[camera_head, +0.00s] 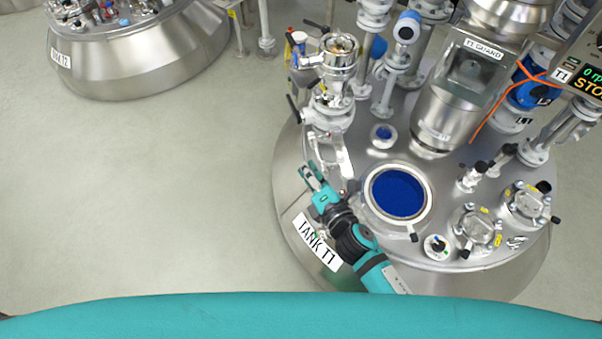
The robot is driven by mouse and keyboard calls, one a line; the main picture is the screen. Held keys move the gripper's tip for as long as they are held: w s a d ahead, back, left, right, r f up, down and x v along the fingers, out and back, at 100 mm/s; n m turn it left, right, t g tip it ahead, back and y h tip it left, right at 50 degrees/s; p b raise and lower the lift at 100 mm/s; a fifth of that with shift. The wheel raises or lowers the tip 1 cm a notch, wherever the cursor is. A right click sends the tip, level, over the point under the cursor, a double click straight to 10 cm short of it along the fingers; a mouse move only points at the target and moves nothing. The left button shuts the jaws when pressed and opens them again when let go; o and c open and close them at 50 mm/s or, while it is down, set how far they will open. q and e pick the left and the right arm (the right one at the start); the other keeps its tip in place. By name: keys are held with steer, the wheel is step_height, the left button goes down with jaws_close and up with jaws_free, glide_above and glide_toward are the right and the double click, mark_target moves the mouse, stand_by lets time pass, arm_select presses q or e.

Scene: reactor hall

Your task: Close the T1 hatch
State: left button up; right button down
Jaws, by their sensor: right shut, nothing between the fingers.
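Tank T1 (290,185) stands at the right with a sign reading TANK T1 (317,242). Its round hatch opening (398,193) is uncovered and shows dark blue inside a metal rim. A pale metal part (333,156) stands up left of the opening; it looks like the raised hatch lid seen nearly edge-on. My right gripper (309,176) is shut and empty, left of the opening and just beside the lower end of this part. Whether they touch I cannot tell. My left gripper is out of view.
Pipes and a valve stack (336,85) rise behind the raised part. A T1 guard housing (455,100) stands behind the opening. Small capped ports (478,230) sit to its right. Another tank (140,60) is at the far left. The floor between the tanks is clear.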

steer(key=shift+w+d, duration=0.1)
steer(key=shift+d, duration=0.1)
steer(key=shift+d+r, duration=0.1)
steer(key=shift+r, duration=0.05)
